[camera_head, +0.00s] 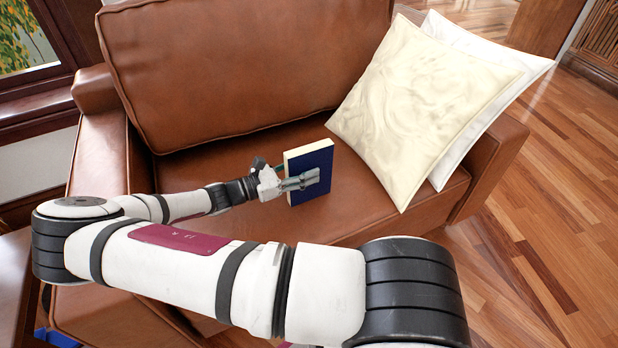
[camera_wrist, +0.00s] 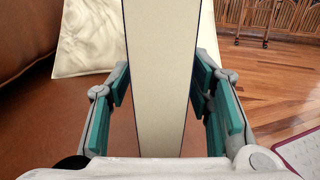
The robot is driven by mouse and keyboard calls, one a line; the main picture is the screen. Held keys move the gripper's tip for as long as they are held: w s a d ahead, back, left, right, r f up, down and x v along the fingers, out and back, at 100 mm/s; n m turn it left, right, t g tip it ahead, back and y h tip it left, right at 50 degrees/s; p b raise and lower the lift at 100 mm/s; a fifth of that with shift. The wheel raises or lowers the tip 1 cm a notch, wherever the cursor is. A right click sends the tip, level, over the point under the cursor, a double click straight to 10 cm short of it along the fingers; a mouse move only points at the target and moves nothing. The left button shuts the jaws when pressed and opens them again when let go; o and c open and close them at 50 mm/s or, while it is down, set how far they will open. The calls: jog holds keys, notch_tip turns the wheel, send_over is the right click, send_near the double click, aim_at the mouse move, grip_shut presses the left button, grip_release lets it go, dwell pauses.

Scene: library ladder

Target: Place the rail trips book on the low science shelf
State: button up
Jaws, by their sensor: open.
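A dark blue book (camera_head: 318,170) with cream page edges stands upright on the seat of a brown leather sofa. I cannot read a title on it. In the wrist view the book (camera_wrist: 158,75) shows its pale page edge, running up between the fingers. My gripper (camera_head: 300,181) is at the book, with one finger in front of the blue cover. In the wrist view my gripper (camera_wrist: 160,105) is open, with its teal pads on both sides of the book and small gaps visible. No science shelf is in view.
The brown sofa (camera_head: 235,60) has a high back and arms at both sides. Two cream cushions (camera_head: 415,105) lean at its right end, close to the book. Wooden floor (camera_head: 560,200) lies open to the right. A window (camera_head: 25,45) is at the upper left.

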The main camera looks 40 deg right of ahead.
jog(key=shift+x, duration=0.85)
jog(key=shift+c, duration=0.3)
grip_shut()
jog(key=shift+r, duration=0.1)
jog(key=shift+r, duration=0.1)
